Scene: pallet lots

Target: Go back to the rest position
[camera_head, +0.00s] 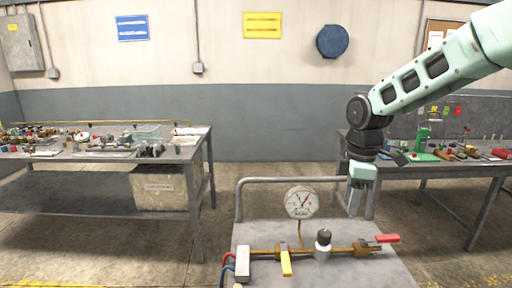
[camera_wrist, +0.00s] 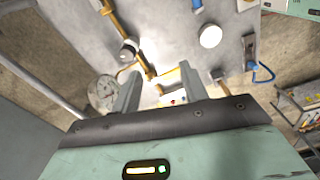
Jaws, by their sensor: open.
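My gripper (camera_head: 356,198) hangs from my arm at the right of the head view, pointing down beside the rail of a grey cart (camera_head: 370,272). In the wrist view its two fingers stand apart with nothing between them (camera_wrist: 158,84). The cart carries a brass pipe with a round white gauge (camera_head: 301,202), a yellow lever (camera_head: 286,263), a black-topped valve (camera_head: 323,242) and a red lever (camera_head: 387,238). The gripper looks apart from all of these. The gauge (camera_wrist: 103,93) and the black knob (camera_wrist: 128,50) also show in the wrist view, beyond the fingers.
A cluttered workbench (camera_head: 200,146) stands at the left, with a box (camera_head: 158,188) underneath. Another bench (camera_head: 420,170) with tools stands behind my arm at the right. The cart's rail (camera_head: 285,180) rises along its back. Open floor (camera_head: 225,215) lies between the left bench and the cart.

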